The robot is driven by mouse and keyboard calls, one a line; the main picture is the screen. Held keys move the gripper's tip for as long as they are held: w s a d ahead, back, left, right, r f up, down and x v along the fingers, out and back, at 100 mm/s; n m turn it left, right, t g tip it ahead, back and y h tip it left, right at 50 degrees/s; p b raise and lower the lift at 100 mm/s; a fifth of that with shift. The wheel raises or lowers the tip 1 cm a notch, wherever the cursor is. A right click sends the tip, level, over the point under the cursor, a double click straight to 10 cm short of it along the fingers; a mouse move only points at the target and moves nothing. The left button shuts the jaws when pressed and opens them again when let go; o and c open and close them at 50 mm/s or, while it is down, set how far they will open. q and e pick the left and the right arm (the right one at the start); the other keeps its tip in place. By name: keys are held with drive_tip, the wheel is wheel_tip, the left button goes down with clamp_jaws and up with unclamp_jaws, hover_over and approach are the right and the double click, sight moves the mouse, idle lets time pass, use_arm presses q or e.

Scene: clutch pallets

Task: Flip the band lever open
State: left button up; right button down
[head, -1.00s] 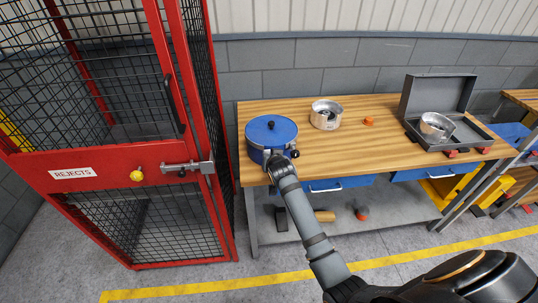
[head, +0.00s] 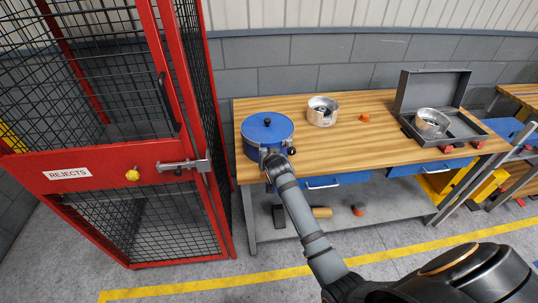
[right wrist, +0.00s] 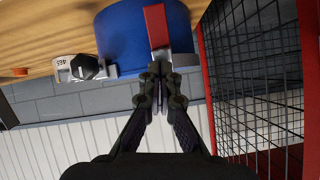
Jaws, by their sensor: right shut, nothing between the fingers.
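A round blue drum (head: 257,150) with a blue lid and black top knob stands at the bench's left end. It fills the upper middle of the right wrist view (right wrist: 115,40). There the red band lever (right wrist: 156,24) lies against its side, beside a silver metal piece (right wrist: 185,59). My right gripper (right wrist: 160,68) is shut and empty, its tips at the lever's end; I cannot tell whether they touch. In the head view the right gripper (head: 271,161) is at the drum's front, hiding the lever. My left gripper is not in view.
The wooden bench (head: 350,140) also holds a silver housing (head: 322,111), a small orange part (head: 365,117) and an open grey case (head: 435,98) with another housing. A red mesh reject cage (head: 105,165) stands close on the left.

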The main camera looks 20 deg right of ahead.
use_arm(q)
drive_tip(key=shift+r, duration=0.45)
use_arm(e)
drive_tip(key=s+r, duration=0.8)
drive_tip(key=shift+a+r, duration=0.15)
drive_tip(key=shift+a, duration=0.3)
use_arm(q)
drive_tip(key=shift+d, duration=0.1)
use_arm(e)
drive_tip(key=shift+w, duration=0.1)
